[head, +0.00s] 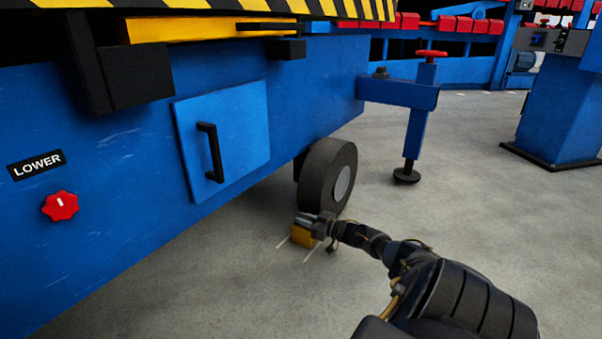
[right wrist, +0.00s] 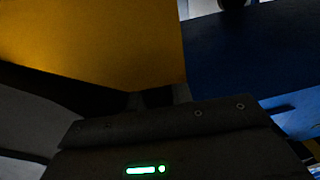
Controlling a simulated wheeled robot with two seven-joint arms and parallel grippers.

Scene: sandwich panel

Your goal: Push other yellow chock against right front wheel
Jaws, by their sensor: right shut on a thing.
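The yellow chock (head: 302,236) sits on the floor just in front of the dark wheel (head: 328,178) under the blue machine. My right gripper (head: 312,222) is shut on the chock from above and partly covers it. In the right wrist view the chock (right wrist: 95,45) fills the upper left, close against the gripper body. Whether the chock touches the wheel cannot be told, because the gripper hides the space between them. My left gripper is not in view.
The blue machine body (head: 110,190) with a door handle and red knob (head: 60,206) stands along the left. A blue outrigger leg (head: 415,135) stands behind the wheel. A blue post (head: 558,110) is at the right. Pale floor lines flank the chock. Open floor lies between.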

